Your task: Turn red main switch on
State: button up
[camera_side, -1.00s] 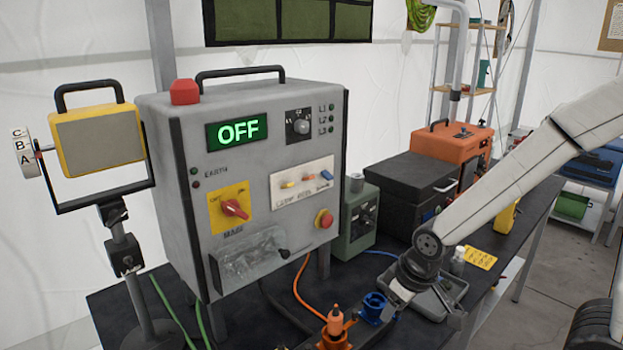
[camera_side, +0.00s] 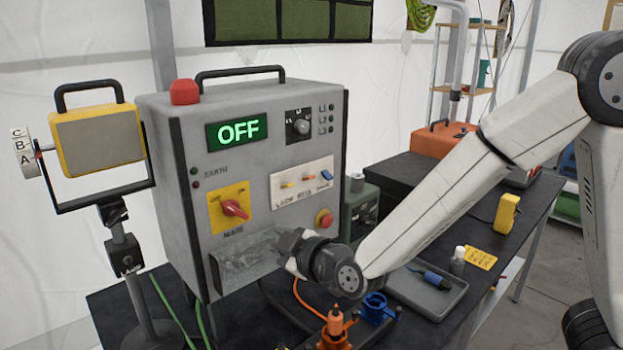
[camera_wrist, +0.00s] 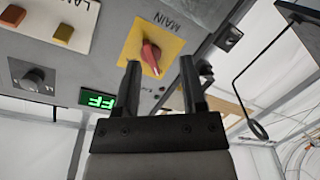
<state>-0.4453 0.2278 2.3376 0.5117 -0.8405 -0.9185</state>
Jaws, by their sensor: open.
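The red main switch (camera_side: 234,208) is a rotary knob on a yellow plate (camera_side: 215,194) on the front of the grey control box (camera_side: 255,110). The green display (camera_side: 237,131) reads OFF. In the wrist view the red knob (camera_wrist: 151,57) shows beyond and between my open fingers, its plate marked MAIN. My gripper (camera_wrist: 157,75) is open and empty, its two dark fingers pointing toward the panel. In the side view my gripper (camera_side: 285,245) is in front of the panel's lower part, below and right of the switch; its fingertips are hard to make out there.
A clear cover (camera_side: 240,262) sticks out low on the panel, close to my gripper. Orange (camera_side: 335,322) and blue (camera_side: 375,308) connectors stand on the table.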

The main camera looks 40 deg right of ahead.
aim_at(238, 213)
jog(key=shift+w+a+r+n+t+h, duration=0.1)
jog(key=shift+a+r+n+t+h, duration=0.05)
jog(key=shift+a+r+t, duration=0.3)
jog(key=shift+a+r+n+t+h, duration=0.2)
jog(key=shift+r+t, duration=0.15)
jog(key=shift+r, duration=0.25)
jog(key=shift+w+a+r+n+t+h, duration=0.1)
jog(key=shift+a+r+n+t+h, duration=0.05)
jog(key=shift+a+r+t, duration=0.3)
jog(key=shift+w+d, duration=0.1)
jog(key=shift+w, duration=3.75)
grip_shut()
